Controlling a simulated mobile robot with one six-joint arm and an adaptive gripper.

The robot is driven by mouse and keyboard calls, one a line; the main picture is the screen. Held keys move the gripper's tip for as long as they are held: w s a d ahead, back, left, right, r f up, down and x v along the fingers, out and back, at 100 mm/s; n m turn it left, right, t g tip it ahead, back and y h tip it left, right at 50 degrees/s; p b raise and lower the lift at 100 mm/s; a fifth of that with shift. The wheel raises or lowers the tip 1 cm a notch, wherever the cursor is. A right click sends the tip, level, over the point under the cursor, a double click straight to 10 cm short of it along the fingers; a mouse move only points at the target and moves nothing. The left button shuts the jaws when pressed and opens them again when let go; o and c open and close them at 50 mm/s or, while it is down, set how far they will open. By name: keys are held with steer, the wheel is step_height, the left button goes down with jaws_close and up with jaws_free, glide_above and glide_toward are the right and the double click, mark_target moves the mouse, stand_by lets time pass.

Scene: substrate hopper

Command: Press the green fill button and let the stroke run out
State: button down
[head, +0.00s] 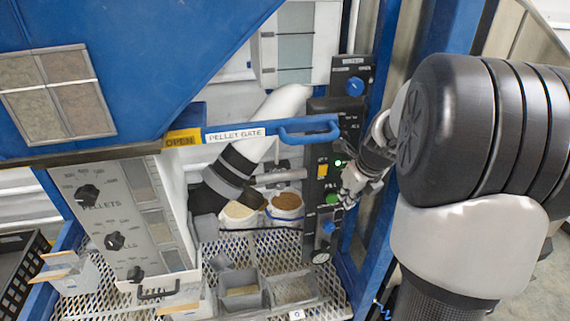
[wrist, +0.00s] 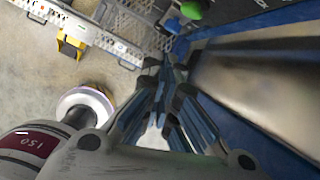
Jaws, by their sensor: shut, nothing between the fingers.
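The green fill button (head: 333,199) sits on the black upright control panel (head: 318,180), with a "FILL" label just above it. My gripper (head: 350,188) is shut and empty, close to the right of the button. In the wrist view the closed fingertips (wrist: 165,68) point up toward the green button (wrist: 191,10), which shows at the top edge with a gap in the picture between them. I cannot tell from the head view whether the fingers touch the button.
A blue post (head: 372,200) stands behind my gripper. Two filled tubs (head: 286,206) and grey bins (head: 240,290) stand on the mesh shelf to the left.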

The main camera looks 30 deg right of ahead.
mark_target(331, 197)
steer(key=d+m, duration=0.1)
steer(key=d+f, duration=0.1)
steer(key=m, duration=0.1)
steer(key=shift+d+f+m, duration=0.25)
steer(key=shift+d+m, duration=0.05)
steer(key=shift+d, duration=0.1)
steer(key=shift+f, duration=0.1)
steer(key=w+d+f+b, duration=0.1)
steer(key=w+f+b, duration=0.4)
steer(key=w+f, duration=0.2)
steer(key=shift+x, duration=1.2)
steer(key=shift+s+d+p, duration=0.1)
steer(key=shift+d+p, duration=0.05)
steer(key=shift+p, duration=0.25)
